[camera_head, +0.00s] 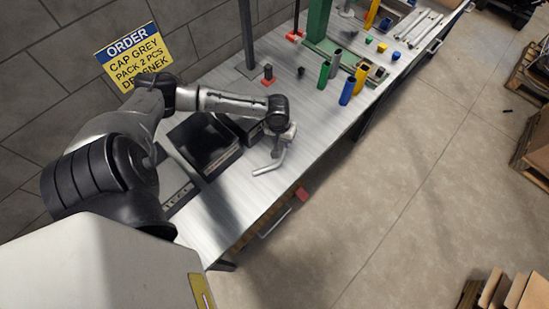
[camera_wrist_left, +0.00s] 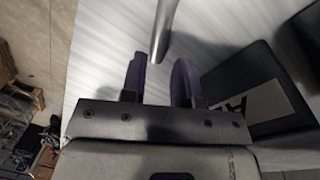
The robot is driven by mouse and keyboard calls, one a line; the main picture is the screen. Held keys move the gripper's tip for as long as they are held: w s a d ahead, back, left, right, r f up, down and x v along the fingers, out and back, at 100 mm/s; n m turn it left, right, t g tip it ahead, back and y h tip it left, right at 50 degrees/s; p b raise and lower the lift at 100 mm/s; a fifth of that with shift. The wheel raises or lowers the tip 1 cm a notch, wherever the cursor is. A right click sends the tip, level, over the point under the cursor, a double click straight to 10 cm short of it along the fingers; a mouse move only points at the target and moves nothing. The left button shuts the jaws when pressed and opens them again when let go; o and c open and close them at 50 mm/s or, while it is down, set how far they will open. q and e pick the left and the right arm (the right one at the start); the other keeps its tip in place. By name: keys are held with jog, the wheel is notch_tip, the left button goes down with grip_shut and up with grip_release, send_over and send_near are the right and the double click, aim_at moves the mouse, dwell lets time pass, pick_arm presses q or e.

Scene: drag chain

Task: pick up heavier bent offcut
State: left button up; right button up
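A bent silver metal rod, a bent offcut (camera_head: 270,168), shows beside the left gripper on the steel workbench. Its bend is near the gripper and one arm points to the left. My left gripper (camera_head: 281,143) is over the bench at the rod's upper end, partly hidden by its own wrist. In the left wrist view the gripper (camera_wrist_left: 160,78) has its two purple fingers apart. The end of the offcut (camera_wrist_left: 163,32) appears between and just ahead of the fingertips; I cannot tell whether they touch. Its weight cannot be seen. My right gripper is out of view.
Black open bins (camera_head: 205,146) stand left of the gripper; a dark bin also fills the right of the wrist view (camera_wrist_left: 244,66). Green, blue and yellow tubes (camera_head: 347,90) stand further back. An order sign (camera_head: 133,55) is at the wall. The bench (camera_head: 235,212) is clear in front.

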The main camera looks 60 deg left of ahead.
aim_at(283, 151)
pick_arm(q)
jog(key=shift+w+d+f+b, duration=0.1)
jog(key=shift+f+b, duration=0.1)
jog(key=shift+f, duration=0.85)
jog(key=shift+d+f+b, duration=0.1)
jog(key=shift+f+b, duration=0.05)
jog(key=shift+f, duration=0.9)
jog(key=shift+w+d+f+b, duration=0.1)
jog(key=shift+f+b, duration=0.1)
jog(key=shift+f, duration=0.85)
grip_shut()
